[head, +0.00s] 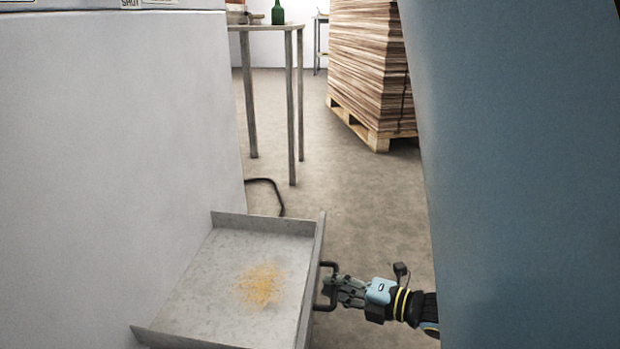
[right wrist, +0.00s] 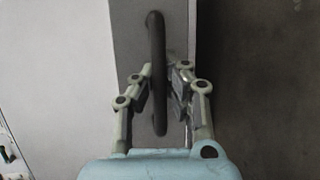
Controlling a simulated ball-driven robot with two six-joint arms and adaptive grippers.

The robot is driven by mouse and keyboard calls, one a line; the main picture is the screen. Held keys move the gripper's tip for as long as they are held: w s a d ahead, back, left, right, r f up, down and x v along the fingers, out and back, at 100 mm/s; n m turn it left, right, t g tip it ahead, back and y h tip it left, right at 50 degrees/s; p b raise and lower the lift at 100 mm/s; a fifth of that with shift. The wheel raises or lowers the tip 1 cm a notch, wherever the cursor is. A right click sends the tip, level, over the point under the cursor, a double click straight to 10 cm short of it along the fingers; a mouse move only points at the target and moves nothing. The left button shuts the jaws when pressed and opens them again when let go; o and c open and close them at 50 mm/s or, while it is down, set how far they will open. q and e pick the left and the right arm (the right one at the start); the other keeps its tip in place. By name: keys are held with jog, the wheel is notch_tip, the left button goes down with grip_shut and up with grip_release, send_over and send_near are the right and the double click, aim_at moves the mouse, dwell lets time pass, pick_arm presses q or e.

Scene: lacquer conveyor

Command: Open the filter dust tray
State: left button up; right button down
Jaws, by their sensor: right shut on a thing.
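The filter dust tray (head: 215,275) is a grey metal drawer that stands out from the white cabinet (head: 110,150) in the head view. A patch of orange-yellow dust lies on its floor. Its dark bar handle (head: 331,266) is on the front panel, and the handle also shows in the right wrist view (right wrist: 156,60). My right gripper (head: 333,287) is shut on the handle, with its fingers on both sides of the bar in the right wrist view (right wrist: 160,95). My left gripper is not in view.
A metal table (head: 268,27) with a green bottle (head: 278,13) stands behind. A wooden pallet (head: 365,128) with a tall stack of brown sheets (head: 367,65) is at the back. A black hose or cable (head: 272,187) lies on the floor. Bare floor lies beyond the tray.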

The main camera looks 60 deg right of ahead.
jog(key=shift+s+d, duration=0.1)
jog(key=shift+s, duration=0.2)
jog(key=c, duration=1.6)
grip_release()
jog(key=shift+s+d, duration=0.1)
jog(key=shift+s, duration=0.1)
jog(key=shift+o, duration=1.3)
jog(key=shift+w, duration=0.1)
jog(key=s+r, duration=0.2)
jog(key=s, duration=1)
jog(key=shift+r, duration=0.1)
